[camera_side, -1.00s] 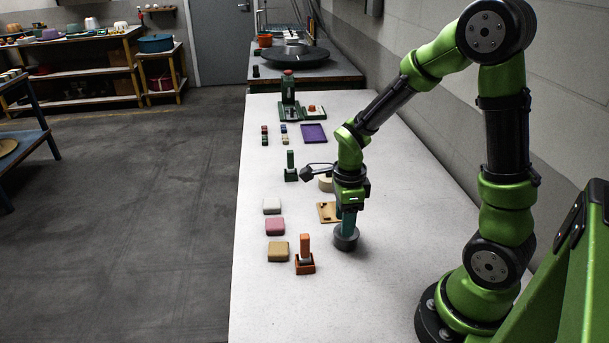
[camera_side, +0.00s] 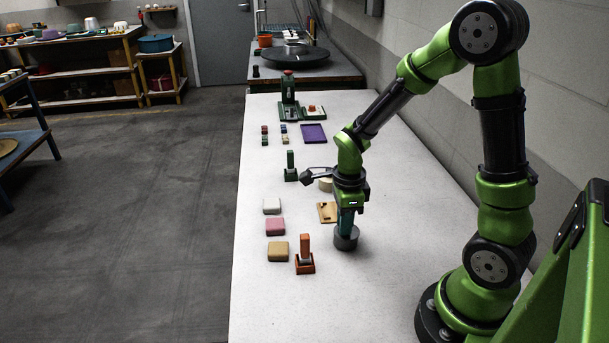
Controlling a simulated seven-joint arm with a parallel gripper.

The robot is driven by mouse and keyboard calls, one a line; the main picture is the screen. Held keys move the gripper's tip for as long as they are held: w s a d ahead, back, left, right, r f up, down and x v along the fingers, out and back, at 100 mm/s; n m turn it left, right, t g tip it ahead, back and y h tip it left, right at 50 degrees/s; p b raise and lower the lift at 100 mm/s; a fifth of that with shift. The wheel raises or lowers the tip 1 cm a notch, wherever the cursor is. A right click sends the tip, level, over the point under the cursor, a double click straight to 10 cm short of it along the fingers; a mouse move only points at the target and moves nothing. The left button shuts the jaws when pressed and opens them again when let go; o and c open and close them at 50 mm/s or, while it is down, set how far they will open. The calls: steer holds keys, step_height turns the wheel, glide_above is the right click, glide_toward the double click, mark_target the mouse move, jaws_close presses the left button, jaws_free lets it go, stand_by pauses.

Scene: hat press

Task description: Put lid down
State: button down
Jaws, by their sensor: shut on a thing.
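A dark grey round piece (camera_side: 346,241), which may be the lid, is at the right of the middle of the white table (camera_side: 400,290). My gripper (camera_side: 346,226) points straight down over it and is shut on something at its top. The fingertips are small in this view, so the exact grip is hard to see. The round piece is at or very near the table surface; I cannot tell whether it touches. A pale round piece (camera_side: 326,185) lies behind my gripper and is partly hidden by it.
A tan board (camera_side: 326,212) lies close behind and left of my gripper. An orange stand (camera_side: 305,258) and white, pink and ochre blocks (camera_side: 275,227) are to the left. A green post (camera_side: 290,168) stands farther back. The table's front right is clear.

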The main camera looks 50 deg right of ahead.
step_height(320, 180, up, 9)
steer(key=w+a+f, duration=0.1)
steer(key=w+f, duration=0.1)
steer(key=f, duration=0.1)
steer(key=w+a+f, duration=0.1)
steer(key=w+f, duration=0.1)
steer(key=f, duration=0.2)
steer(key=w+a+f, duration=0.2)
steer(key=w+f, duration=0.1)
steer(key=f, duration=0.1)
steer(key=shift+a+f, duration=0.1)
steer(key=shift+f, duration=0.4)
steer(key=c, duration=1.1)
jaws_free()
steer(key=shift+f, duration=0.15)
